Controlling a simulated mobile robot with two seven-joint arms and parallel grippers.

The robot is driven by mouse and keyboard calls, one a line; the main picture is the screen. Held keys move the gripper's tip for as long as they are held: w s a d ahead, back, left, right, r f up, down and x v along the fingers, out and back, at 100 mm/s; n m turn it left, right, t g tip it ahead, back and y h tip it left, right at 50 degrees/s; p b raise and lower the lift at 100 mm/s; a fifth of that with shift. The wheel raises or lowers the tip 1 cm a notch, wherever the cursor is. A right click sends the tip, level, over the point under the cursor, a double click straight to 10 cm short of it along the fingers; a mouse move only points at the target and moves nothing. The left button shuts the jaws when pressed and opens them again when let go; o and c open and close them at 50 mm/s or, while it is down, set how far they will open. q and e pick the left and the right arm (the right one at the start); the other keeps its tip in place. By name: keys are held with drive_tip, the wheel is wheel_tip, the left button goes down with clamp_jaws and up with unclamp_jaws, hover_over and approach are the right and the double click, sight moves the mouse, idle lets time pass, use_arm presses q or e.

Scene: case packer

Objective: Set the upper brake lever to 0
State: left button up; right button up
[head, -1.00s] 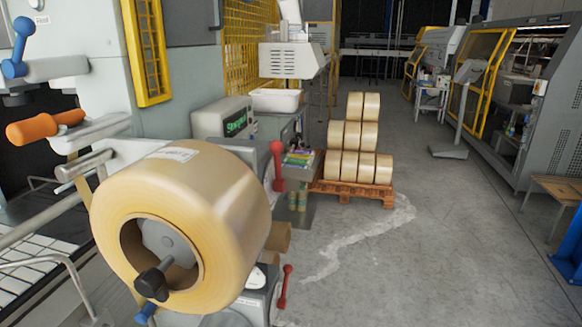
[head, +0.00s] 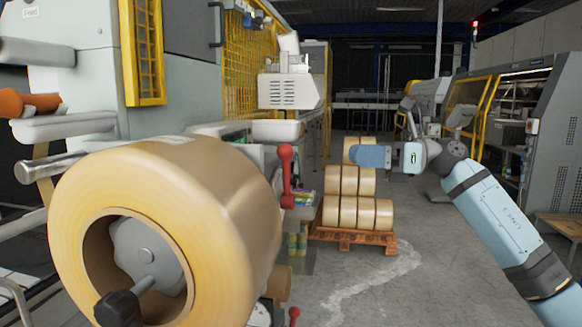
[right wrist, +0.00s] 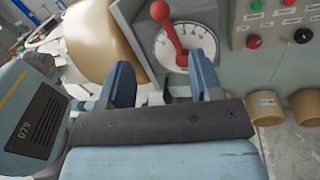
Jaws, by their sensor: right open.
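The upper brake lever (head: 287,170) is red, with a round knob at its top, and stands nearly upright right of the big tape roll (head: 215,215). A lower red lever (head: 294,316) just shows at the bottom edge. My right gripper (head: 358,156) is right of the upper lever, apart from it and at about knob height. In the right wrist view, a red lever (right wrist: 168,28) tilts up and left across a pale dial (right wrist: 205,42) whose numbers I cannot read. The open, empty fingers (right wrist: 162,78) point towards it, with a gap. My left gripper is out of view.
In the right wrist view, a grey panel with buttons and a black knob (right wrist: 302,36) is right of the dial. Cardboard cores (right wrist: 265,107) stick out below it. A pallet (head: 350,238) of tape rolls stands behind. Floor to the right is open.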

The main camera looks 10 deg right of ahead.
sight(291, 151)
drive_tip(key=a, duration=0.4)
drive_tip(key=w+a+p, duration=0.1)
drive_tip(key=a, duration=0.4)
drive_tip(key=w+a, duration=0.1)
drive_tip(key=a, duration=0.3)
drive_tip(key=shift+a+r+p, duration=0.25)
drive_tip(key=shift+r+p, duration=0.05)
drive_tip(key=shift+p, duration=0.05)
